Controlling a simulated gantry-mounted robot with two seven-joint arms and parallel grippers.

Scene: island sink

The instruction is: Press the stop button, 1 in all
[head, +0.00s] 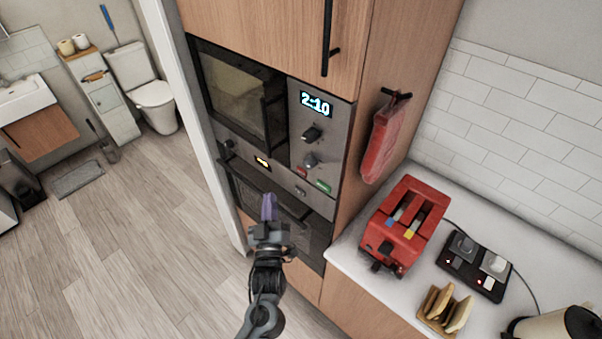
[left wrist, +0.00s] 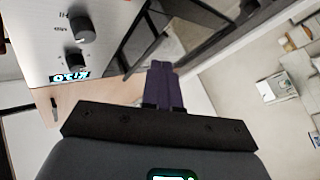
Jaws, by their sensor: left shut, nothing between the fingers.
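The built-in microwave has a grey control panel (head: 312,120) with a lit display (head: 316,104) reading 2:10 and two dark knobs. Below the knobs are a small red button (head: 301,171) and a green button (head: 323,185); their lettering is too small to read. My left gripper (head: 269,207) is shut and empty, in front of the oven and lower left of both buttons, apart from them. In the left wrist view its purple fingers (left wrist: 163,84) are together; the knobs (left wrist: 82,30) show at upper left, and I cannot make out the buttons. My right gripper is out of view.
The oven (head: 265,192) sits below the microwave. A red cloth or mitt (head: 384,135) hangs on the cabinet's side. The floor at left is largely open.

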